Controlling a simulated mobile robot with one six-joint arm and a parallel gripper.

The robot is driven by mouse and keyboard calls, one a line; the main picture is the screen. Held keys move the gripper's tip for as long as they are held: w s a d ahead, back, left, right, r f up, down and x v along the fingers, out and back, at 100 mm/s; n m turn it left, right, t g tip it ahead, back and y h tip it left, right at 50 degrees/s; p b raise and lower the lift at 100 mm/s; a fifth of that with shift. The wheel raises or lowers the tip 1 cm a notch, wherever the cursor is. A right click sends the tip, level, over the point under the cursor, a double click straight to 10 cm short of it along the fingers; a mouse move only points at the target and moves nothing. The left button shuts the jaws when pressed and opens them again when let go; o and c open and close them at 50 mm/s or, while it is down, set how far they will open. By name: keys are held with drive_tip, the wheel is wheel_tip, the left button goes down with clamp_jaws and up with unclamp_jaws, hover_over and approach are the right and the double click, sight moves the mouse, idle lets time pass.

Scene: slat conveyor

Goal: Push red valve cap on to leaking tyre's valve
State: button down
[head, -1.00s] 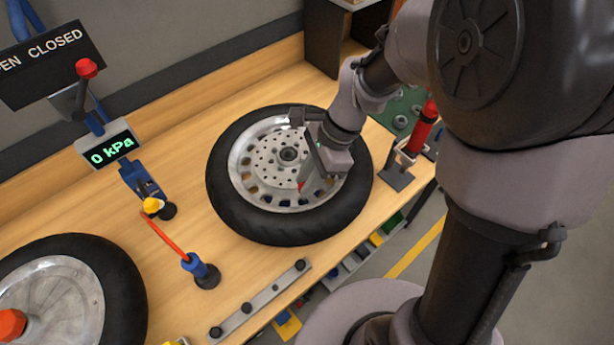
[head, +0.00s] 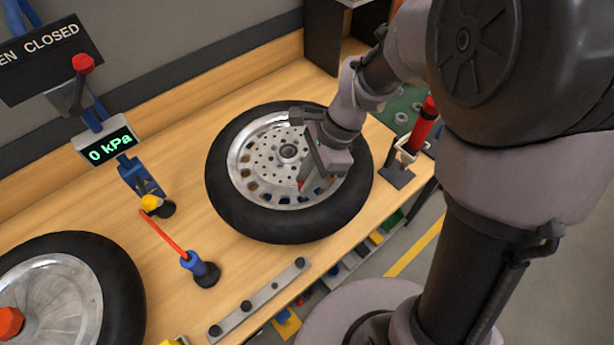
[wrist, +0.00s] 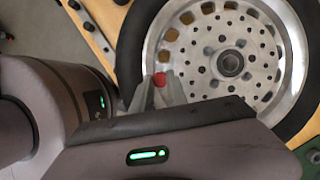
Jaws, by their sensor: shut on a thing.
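The red valve cap (wrist: 159,79) shows between my gripper's fingertips in the wrist view. In the head view it is a small red spot (head: 300,185) at the tip of my gripper (head: 303,178). My gripper is shut on the cap and is over the near part of the silver wheel rim. The tyre (head: 290,225) lies flat on the bench around that rim, and it also shows in the wrist view (wrist: 133,45). The valve is not visible; my gripper may hide it. I cannot tell whether the cap touches a valve.
A second wheel (head: 110,280) with an orange-red hub piece lies at the lower left. A gauge (head: 109,148) reads 0 kPa. A red-topped stand (head: 424,125) is close right of the tyre. A metal bar (head: 260,298) lies along the front edge.

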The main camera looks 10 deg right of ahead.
drive_tip(key=shift+f+b, duration=0.3)
drive_tip(key=shift+f, duration=0.1)
drive_tip(key=c, duration=1.2)
unclamp_jaws()
drive_tip(key=shift+c, duration=0.2)
wheel_tip(320, 180, up, 11)
drive_tip(key=p, duration=0.9)
drive_tip(key=shift+p, duration=0.35)
drive_tip(key=s+d+f+n+t+h+b, duration=0.1)
drive_tip(key=s+d+f+n+t+b, duration=0.1)
drive_tip(key=s+n+b, duration=0.3)
drive_tip(key=s+d+f+n+t+h+b, duration=0.1)
drive_tip(key=s+d+f+n+t+b, duration=0.2)
drive_tip(key=b, duration=1.1)
drive_tip(key=s+d+n+t, duration=0.1)
drive_tip(key=s+n, duration=0.2)
drive_tip(key=shift+s+t, duration=0.25)
drive_tip(key=shift+t, duration=0.15)
